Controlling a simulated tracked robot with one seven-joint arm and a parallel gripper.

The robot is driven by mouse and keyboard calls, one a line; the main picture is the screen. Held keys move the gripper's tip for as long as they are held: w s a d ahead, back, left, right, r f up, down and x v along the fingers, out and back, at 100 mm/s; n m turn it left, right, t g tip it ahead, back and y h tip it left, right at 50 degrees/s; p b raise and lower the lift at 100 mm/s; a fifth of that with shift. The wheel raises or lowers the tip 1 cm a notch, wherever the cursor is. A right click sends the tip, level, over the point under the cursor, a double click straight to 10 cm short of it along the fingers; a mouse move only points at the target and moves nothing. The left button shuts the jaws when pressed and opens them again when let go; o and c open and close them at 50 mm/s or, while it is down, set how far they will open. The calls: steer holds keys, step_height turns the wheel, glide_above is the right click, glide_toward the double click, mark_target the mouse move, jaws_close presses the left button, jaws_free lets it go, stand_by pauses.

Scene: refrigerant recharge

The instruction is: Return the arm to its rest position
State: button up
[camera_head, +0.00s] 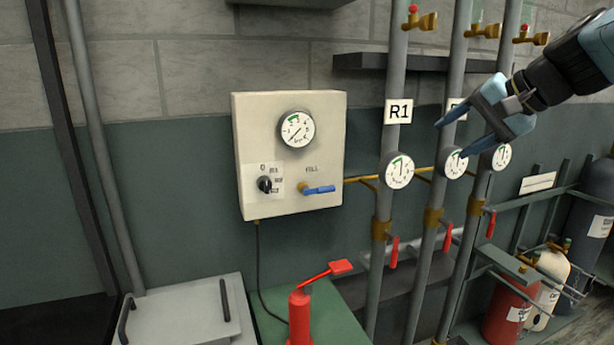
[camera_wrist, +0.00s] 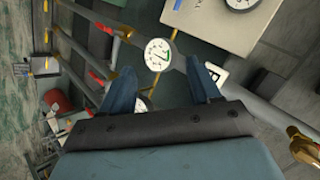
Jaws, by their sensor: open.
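My gripper (camera_head: 450,138) is at the upper right in the head view, at the end of my raised arm. It is open and empty, in front of the vertical pipes and their gauges. Its blue fingers partly cover the label on the middle pipe. In the wrist view the two fingers of my gripper (camera_wrist: 165,90) stand apart with nothing between them. A round gauge (camera_wrist: 157,54) lies beyond them.
A cream control box (camera_head: 290,205) with a gauge, knob and blue lever hangs on the wall. The R1 pipe (camera_head: 398,60) stands left of my gripper. A red pump (camera_head: 300,318) is below. Several cylinders (camera_head: 510,305) stand at the lower right. A dark shelf (camera_head: 355,62) juts out behind the pipes.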

steer(key=s+a+f+n+g+h, duration=0.2)
steer(key=s+a+f+n+h, duration=0.2)
steer(key=s+f, duration=0.8)
steer(key=f+n+h, duration=0.1)
steer(key=n, duration=0.1)
steer(key=shift+f+n+g, duration=0.3)
steer(key=shift+f+n, duration=0.1)
